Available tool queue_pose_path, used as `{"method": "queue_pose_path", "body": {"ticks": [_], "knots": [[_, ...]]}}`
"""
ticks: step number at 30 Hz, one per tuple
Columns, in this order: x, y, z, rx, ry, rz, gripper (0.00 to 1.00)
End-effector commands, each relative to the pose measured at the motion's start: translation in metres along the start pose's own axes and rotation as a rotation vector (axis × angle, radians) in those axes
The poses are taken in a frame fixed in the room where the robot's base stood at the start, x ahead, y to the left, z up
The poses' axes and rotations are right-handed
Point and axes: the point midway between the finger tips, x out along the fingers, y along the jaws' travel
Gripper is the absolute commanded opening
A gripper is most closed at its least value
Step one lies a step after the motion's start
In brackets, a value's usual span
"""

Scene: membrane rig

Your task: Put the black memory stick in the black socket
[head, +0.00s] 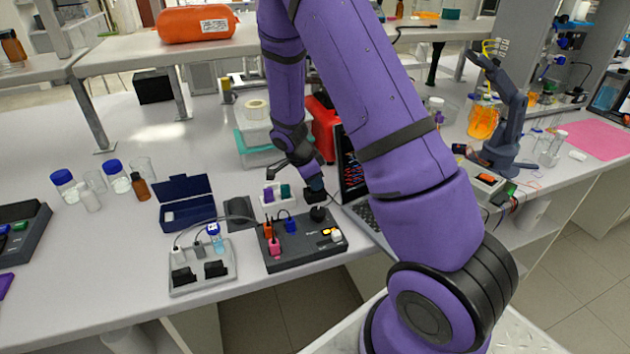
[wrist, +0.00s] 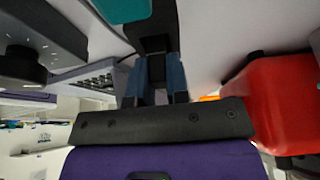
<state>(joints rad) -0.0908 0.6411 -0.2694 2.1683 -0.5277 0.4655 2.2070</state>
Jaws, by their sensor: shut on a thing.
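My gripper (head: 316,184) is over the bench, behind the right part of the dark panel box (head: 296,258). In the wrist view its two blue-grey fingers (wrist: 157,80) are shut on a black block, which I take for the black memory stick (wrist: 150,35). In the head view the stick (head: 316,197) shows as a dark block below the fingertips, apart from the panel's top. The panel carries an orange stick (head: 267,230), a blue stick (head: 290,224) and a pink stick (head: 274,246). I cannot make out which opening is the black socket.
A white holder (head: 268,203) with a purple and a teal stick is just left of my gripper. A black round knob (head: 318,214) rises from the panel. The laptop (head: 368,214) and red object (head: 323,125) are close. A grey socket box (head: 203,284) sits left.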

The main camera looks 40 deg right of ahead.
Motion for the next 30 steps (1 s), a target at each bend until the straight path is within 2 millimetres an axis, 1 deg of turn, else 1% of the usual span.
{"method": "queue_pose_path", "body": {"ticks": [1,2,3,5,6,14,17,20,30], "knots": [[0.0,0.0,0.0,0.0,0.0,0.0,0.0],[0.001,0.0,0.0,0.0,0.0,0.0,0.18],[0.0,0.0,0.0,0.0,0.0,0.0,0.27],[0.0,0.0,0.0,0.0,0.0,0.0,0.41],[0.0,0.0,0.0,0.0,0.0,0.0,0.46],[0.0,0.0,0.0,-0.001,0.0,0.0,0.46],[-0.006,0.0,0.001,-0.001,0.0,-0.001,0.46],[-0.018,-0.001,0.001,-0.002,0.0,-0.004,0.46],[-0.08,-0.001,0.001,0.0,-0.002,-0.004,0.46]]}}
